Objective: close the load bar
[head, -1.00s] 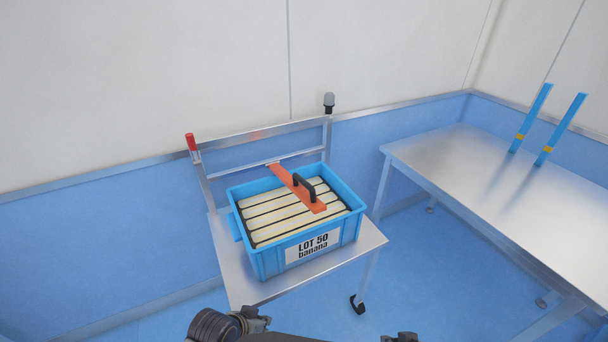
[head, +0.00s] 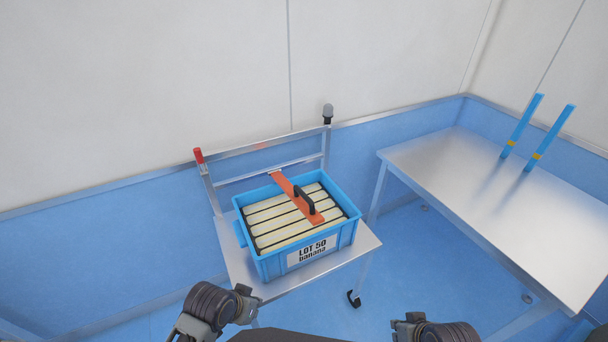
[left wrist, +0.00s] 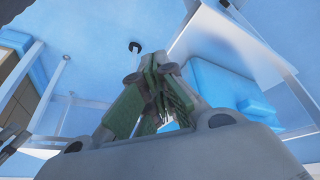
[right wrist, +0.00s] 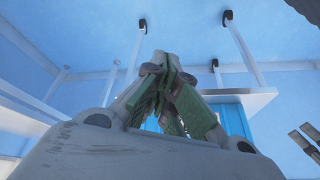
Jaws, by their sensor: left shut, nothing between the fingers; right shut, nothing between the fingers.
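An orange bar (head: 287,186) with a black handle (head: 305,200) lies over the blue crate (head: 267,266) in the head view. It runs from the crate's back rim toward the front; I cannot tell whether it touches the packs below. My left gripper (head: 246,303) is at the bottom edge, in front of the cart. My right gripper (head: 408,322) is lower right of the cart. Both are apart from the bar. In the left wrist view the left fingers (left wrist: 160,85) are together and empty. In the right wrist view the right fingers (right wrist: 165,80) are also together and empty.
The crate, labelled LOT 50 banana, holds rows of pale packs (head: 275,225) and stands on a metal cart (head: 240,278). The cart's back rail carries a red grip (head: 199,156) and a grey-capped post (head: 327,113). A steel table (head: 490,195) with two blue uprights (head: 548,137) stands right.

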